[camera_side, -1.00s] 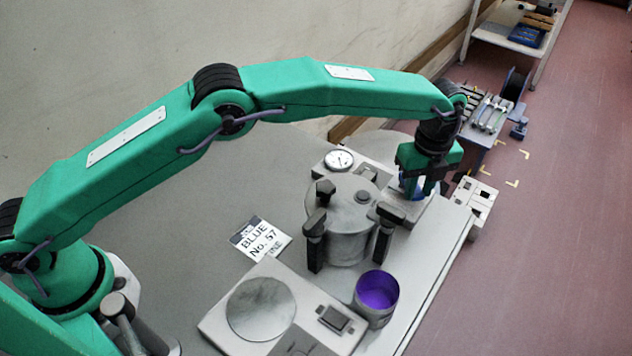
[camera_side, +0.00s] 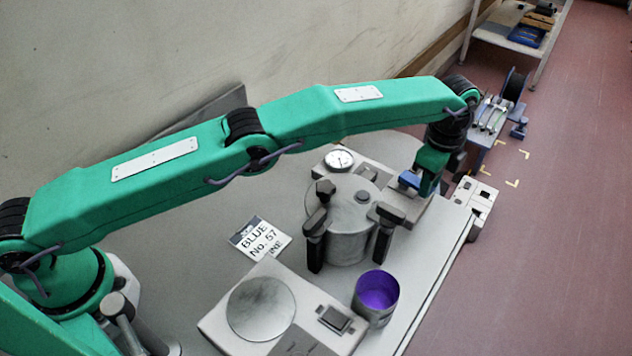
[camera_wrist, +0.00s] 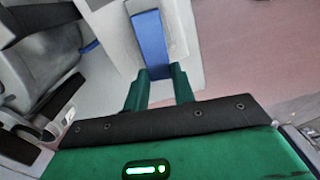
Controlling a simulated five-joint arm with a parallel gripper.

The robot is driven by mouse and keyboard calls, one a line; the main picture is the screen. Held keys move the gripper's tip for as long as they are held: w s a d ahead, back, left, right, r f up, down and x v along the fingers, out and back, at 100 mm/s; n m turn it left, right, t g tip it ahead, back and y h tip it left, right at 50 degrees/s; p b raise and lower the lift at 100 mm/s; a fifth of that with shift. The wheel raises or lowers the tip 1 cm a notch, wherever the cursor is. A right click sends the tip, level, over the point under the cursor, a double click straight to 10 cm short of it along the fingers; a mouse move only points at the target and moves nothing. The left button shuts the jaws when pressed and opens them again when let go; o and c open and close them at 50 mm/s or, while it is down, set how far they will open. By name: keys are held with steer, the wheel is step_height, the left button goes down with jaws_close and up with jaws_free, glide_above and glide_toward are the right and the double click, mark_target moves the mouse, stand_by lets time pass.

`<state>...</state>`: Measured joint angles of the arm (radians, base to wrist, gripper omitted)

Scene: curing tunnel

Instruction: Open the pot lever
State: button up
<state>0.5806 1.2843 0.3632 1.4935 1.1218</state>
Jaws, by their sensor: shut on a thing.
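The blue lever (camera_side: 409,180) sits on a light grey block (camera_side: 405,212) just right of the metal pot (camera_side: 347,222). In the wrist view the lever (camera_wrist: 150,42) is a flat blue bar running away from my fingertips, over the pale block. My gripper (camera_side: 428,187) is at the right end of the lever, shut on it. In the wrist view the two green fingers of my gripper (camera_wrist: 160,77) meet the lever's near end, which they partly hide. The pot has a closed lid with several black-knobbed clamps.
A gauge (camera_side: 339,159) stands behind the pot. A cup with purple contents (camera_side: 376,297) and a scale (camera_side: 262,308) are in front. A sign (camera_side: 260,238) lies on the bench left of the pot. A white box (camera_side: 475,200) is at the bench's right edge.

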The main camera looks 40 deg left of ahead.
steer(key=shift+w+a+r, duration=0.1)
stand_by(0.4)
steer(key=o, duration=1)
steer(key=shift+s, duration=0.2)
